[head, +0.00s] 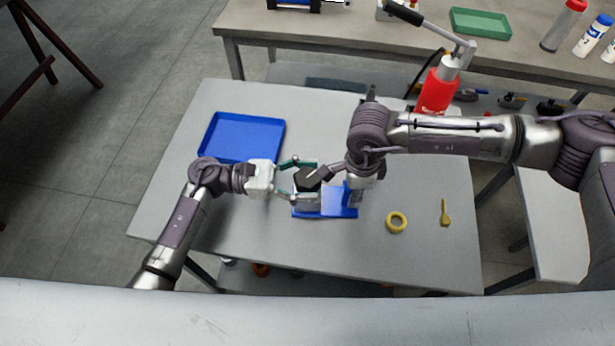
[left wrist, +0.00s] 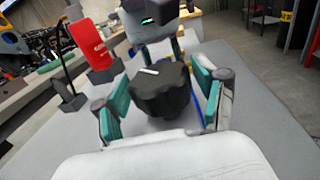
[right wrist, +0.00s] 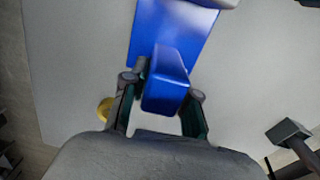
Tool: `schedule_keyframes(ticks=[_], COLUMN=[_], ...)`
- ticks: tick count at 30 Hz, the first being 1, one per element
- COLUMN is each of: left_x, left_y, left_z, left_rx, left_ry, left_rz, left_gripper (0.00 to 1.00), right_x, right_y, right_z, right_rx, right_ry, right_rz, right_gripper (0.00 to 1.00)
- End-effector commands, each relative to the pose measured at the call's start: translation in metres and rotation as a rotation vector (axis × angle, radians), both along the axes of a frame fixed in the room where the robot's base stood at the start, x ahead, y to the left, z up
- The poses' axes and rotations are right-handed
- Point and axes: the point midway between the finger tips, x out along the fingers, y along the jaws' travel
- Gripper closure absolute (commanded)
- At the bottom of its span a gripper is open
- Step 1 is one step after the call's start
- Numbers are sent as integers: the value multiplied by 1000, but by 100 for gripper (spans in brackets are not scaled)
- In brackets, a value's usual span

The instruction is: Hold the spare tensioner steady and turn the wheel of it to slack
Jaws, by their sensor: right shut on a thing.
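The spare tensioner has a blue base (head: 325,204) on the grey table and a black lobed wheel (head: 308,180) at its left end. My left gripper (head: 297,180) is open, with one teal finger on each side of the wheel. In the left wrist view the wheel (left wrist: 158,92) sits between these fingers, with gaps beside it. My right gripper (right wrist: 163,100) is shut on the tensioner's blue upright block (right wrist: 168,80), at the right end of the base. In the head view my right arm partly hides this block.
A blue tray (head: 243,137) lies at the table's back left. A yellow ring (head: 396,222) and a small yellow tool (head: 445,212) lie to the right of the tensioner. A red bottle jack (head: 436,92) stands behind my right arm. The table's front left is clear.

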Motion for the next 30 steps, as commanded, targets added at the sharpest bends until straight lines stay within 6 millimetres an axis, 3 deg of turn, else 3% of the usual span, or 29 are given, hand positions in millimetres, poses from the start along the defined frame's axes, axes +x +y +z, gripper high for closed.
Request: schedule_keyframes(ticks=[1, 8, 20, 30], left_x=[0, 0, -1, -2], left_y=[0, 0, 0, 0], left_z=[0, 0, -1, -1], left_rx=[0, 0, 2, 1], left_ry=[0, 0, 1, 2], left_rz=[0, 0, 94, 363], left_gripper=[44, 80, 80, 80], right_x=[0, 0, 0, 0], right_y=[0, 0, 0, 0], right_z=[0, 0, 0, 0], right_rx=[0, 0, 0, 0], right_ry=[1, 1, 1, 1], right_rz=[1, 1, 1, 1], right_gripper=[100, 100, 100, 100])
